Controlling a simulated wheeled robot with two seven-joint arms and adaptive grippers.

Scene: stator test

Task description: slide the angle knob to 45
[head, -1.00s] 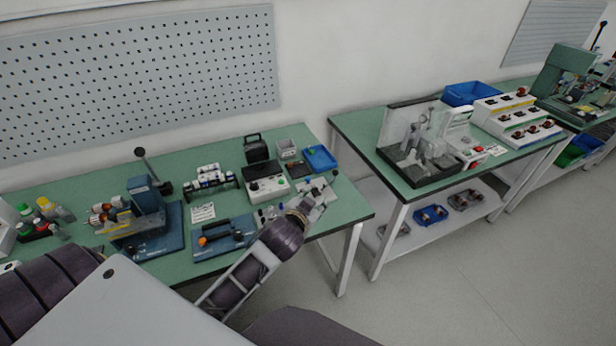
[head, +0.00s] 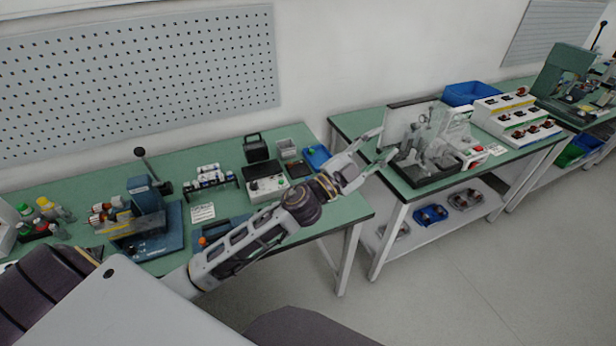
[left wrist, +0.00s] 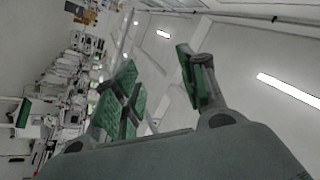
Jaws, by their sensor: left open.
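My left gripper (head: 381,149) is open and empty, raised in front of the gap between the two green tables. Its fingers are spread apart in the left wrist view (left wrist: 158,88), with nothing between them. In the head view its tips appear just left of a grey test machine (head: 428,150) with a clear panel on a dark base. I cannot tell whether they touch anything there. I cannot make out the angle knob or a 45 mark in either view. My right gripper is not in view.
The left table (head: 325,220) holds a control box (head: 268,187), a blue lever press (head: 146,195) and a blue tray (head: 316,157). The right table holds a blue bin (head: 472,93) and a stepped white rack (head: 515,116). Open floor (head: 450,270) lies in front.

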